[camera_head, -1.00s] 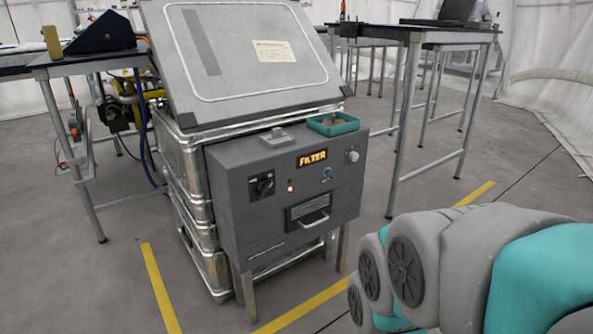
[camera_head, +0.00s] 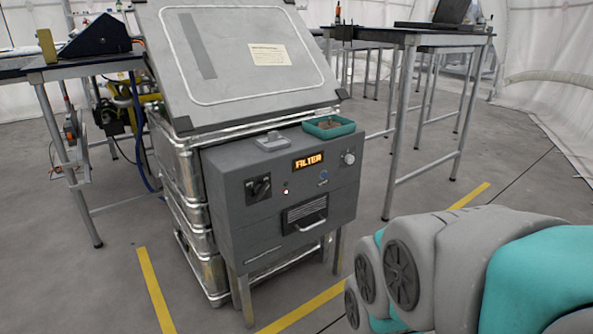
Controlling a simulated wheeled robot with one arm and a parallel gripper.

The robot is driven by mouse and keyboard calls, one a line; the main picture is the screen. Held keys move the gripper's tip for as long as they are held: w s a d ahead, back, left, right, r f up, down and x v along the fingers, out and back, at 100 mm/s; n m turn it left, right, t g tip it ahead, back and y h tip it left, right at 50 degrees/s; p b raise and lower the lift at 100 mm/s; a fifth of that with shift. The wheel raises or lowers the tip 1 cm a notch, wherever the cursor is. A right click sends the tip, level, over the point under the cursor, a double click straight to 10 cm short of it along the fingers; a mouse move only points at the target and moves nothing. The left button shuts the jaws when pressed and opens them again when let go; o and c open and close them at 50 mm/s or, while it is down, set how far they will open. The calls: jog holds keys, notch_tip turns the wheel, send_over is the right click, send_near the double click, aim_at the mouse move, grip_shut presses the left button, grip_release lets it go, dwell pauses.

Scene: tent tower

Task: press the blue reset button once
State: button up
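My gripper is out of view. Only grey and teal links of my arm show at the lower right, apart from the box.
A teal tray (camera_head: 345,128) sits on top of the box beside a small grey block (camera_head: 271,142). A metal case with a tilted lid (camera_head: 235,90) stands behind. Tables flank it, one with a metal leg (camera_head: 398,130). Floor in front is clear, with yellow tape (camera_head: 155,290).

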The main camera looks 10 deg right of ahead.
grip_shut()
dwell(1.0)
